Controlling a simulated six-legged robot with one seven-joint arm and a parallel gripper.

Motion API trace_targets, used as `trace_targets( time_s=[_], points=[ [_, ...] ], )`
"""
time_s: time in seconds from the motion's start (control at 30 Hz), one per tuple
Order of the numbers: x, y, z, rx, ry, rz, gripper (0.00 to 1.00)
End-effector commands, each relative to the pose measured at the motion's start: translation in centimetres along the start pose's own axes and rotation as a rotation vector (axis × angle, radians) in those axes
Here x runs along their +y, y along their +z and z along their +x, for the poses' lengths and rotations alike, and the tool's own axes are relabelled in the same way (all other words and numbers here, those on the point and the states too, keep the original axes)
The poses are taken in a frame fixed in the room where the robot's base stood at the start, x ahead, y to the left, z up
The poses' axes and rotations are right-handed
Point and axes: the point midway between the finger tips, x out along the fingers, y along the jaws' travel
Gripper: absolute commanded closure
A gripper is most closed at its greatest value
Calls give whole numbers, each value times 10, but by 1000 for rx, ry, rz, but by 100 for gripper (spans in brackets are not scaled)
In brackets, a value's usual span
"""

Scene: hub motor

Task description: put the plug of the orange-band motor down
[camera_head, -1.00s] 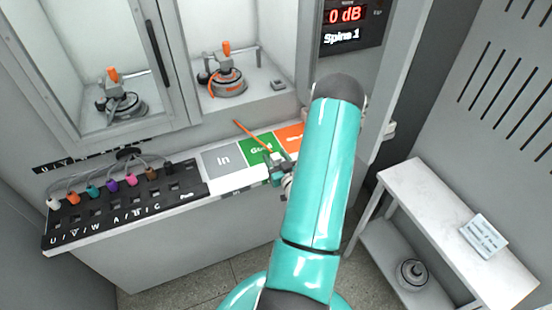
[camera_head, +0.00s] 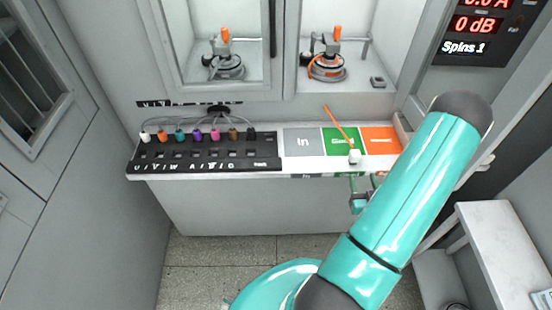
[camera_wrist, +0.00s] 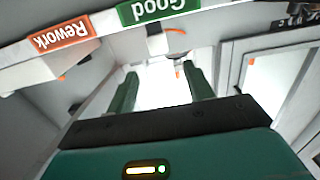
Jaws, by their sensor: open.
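The orange-band motor (camera_head: 327,66) sits in the right-hand bay behind the counter. Its orange cable (camera_head: 338,125) hangs down over the green Good pad (camera_head: 336,137). The white plug (camera_head: 355,157) is at the cable's end, at the front edge of the green pad. My gripper (camera_head: 358,197) is in front of the counter, just below the plug and apart from it. In the wrist view my gripper (camera_wrist: 162,82) has its two green fingers spread with nothing between them. A pale block by an orange cable, seemingly the plug (camera_wrist: 154,29), shows beyond the fingertips.
The grey In pad (camera_head: 303,142) and orange pad (camera_head: 380,140) flank the green one. A black socket panel (camera_head: 205,152) with several coloured plugs is at left. Another motor (camera_head: 224,67) stands in the left bay. A white side table (camera_head: 485,240) is at right. Floor in front is clear.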

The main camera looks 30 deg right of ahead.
Motion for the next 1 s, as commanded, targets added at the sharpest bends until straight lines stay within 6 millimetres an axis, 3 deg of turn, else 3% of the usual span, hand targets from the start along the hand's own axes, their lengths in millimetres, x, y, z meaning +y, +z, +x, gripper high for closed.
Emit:
trace_targets(
  time_s=[0.3,0.57,0.77,1.0],
  points=[
    [-42,-47,73,-208,-110,-180,48],
    [-100,-112,111,-395,-143,-304,48],
    [-155,-169,108,-517,-151,-345,48],
    [-227,-232,62,-656,-183,-336,48]
  ],
)
